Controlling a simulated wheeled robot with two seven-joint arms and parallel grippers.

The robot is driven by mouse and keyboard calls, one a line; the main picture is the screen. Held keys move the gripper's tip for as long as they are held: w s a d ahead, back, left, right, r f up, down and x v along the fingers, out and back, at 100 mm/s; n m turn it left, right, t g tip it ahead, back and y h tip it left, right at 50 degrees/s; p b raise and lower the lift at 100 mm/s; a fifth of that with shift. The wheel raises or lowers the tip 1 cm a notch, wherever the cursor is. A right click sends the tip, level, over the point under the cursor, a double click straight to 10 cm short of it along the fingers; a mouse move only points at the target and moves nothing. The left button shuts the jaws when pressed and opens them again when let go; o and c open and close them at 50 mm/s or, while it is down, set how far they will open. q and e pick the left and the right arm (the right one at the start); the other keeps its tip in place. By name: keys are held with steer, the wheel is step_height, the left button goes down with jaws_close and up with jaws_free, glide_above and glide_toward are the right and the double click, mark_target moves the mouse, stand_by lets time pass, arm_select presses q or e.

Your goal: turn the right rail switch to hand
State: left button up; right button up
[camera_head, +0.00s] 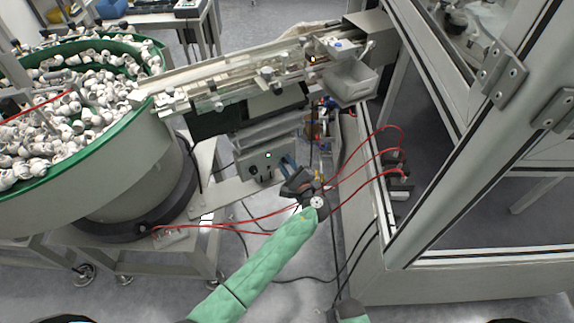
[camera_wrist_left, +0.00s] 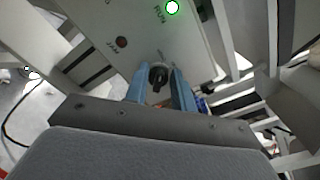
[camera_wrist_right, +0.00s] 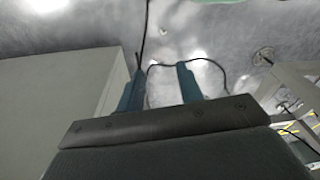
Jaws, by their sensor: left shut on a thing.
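The rail switch is a black rotary knob (camera_wrist_left: 158,74) on the light grey face of a control box (camera_wrist_left: 190,45). In the head view this box (camera_head: 250,160) hangs under the feeder rail. My left gripper (camera_head: 287,164) is at the right part of the box face, and its fingers hide the knob there. In the left wrist view its two blue fingers (camera_wrist_left: 160,84) are shut on the knob, one on each side. The knob's exact pointing is hard to tell. My right gripper (camera_wrist_right: 158,84) is open and empty above the floor.
A green RUN lamp (camera_wrist_left: 172,8) glows on the box, with a small dark red button (camera_wrist_left: 121,42) nearby. Red cables (camera_head: 350,165) run near my left wrist. A bowl feeder (camera_head: 90,190) of white caps stands left, and a framed enclosure (camera_head: 400,240) stands right.

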arm_select(q)
steer(key=o, duration=1)
steer(key=shift+s, duration=0.1)
arm_select(e)
steer(key=shift+s, duration=0.1)
arm_select(q)
steer(key=shift+b+v, duration=1.3)
steer(key=shift+v, duration=2.5)
arm_select(e)
step_height(320, 180, up, 10)
steer(key=w+a, duration=0.1)
steer(key=w, duration=0.2)
steer(key=shift+a, duration=0.3)
arm_select(q)
steer(key=shift+f, duration=0.1)
arm_select(e)
steer(key=shift+s+r, duration=0.1)
